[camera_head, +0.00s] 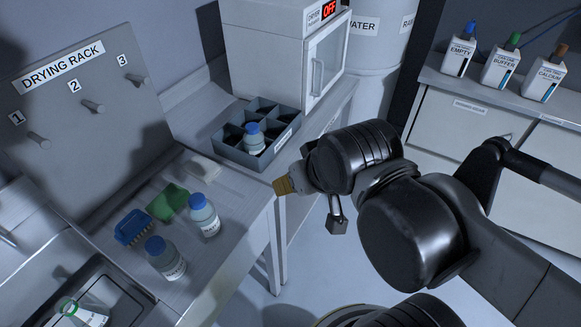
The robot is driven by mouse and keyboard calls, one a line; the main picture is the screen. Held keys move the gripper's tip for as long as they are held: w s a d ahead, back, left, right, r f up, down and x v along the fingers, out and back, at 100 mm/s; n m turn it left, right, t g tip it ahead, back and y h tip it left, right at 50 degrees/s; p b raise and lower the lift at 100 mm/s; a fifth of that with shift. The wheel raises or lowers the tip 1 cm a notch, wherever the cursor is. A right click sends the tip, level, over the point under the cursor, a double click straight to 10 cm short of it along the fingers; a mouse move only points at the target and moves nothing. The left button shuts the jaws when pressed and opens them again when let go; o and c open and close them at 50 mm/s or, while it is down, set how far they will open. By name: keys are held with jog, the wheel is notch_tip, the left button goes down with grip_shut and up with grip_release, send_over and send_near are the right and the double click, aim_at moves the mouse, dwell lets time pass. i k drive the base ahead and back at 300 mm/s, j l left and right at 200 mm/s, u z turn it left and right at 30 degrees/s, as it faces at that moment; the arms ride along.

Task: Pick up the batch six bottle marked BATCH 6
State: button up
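Two white bottles with blue caps stand upright on the bench, one at the right (204,216) and one nearer the front (166,258). A third blue-capped bottle (254,139) stands in a compartment of the grey divided crate (232,153). The bottles' label print is too small to read, so I cannot tell which is BATCH 6. My gripper (286,186) is in the air to the right of the bench, apart from all bottles. Its tan tip points left; the finger opening is not clear, and I see nothing held.
A green cloth (167,202) and blue brush (132,228) lie beside the bottles. A drying rack (72,120) with three numbered pegs stands behind. A dryer cabinet (285,55) reads OFF. A sink (110,290) holds a green-ringed item. Three reagent bottles stand on the right counter (480,88).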

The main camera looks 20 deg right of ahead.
aim_at(162, 255)
jog(key=u, duration=1.2)
jog(key=k+j, duration=0.15)
jog(key=j, duration=0.2)
jog(key=k+j, duration=0.15)
jog(key=j, duration=0.2)
jog(key=k+j, duration=0.15)
jog(key=j, duration=0.2)
jog(key=i+j+z, duration=0.05)
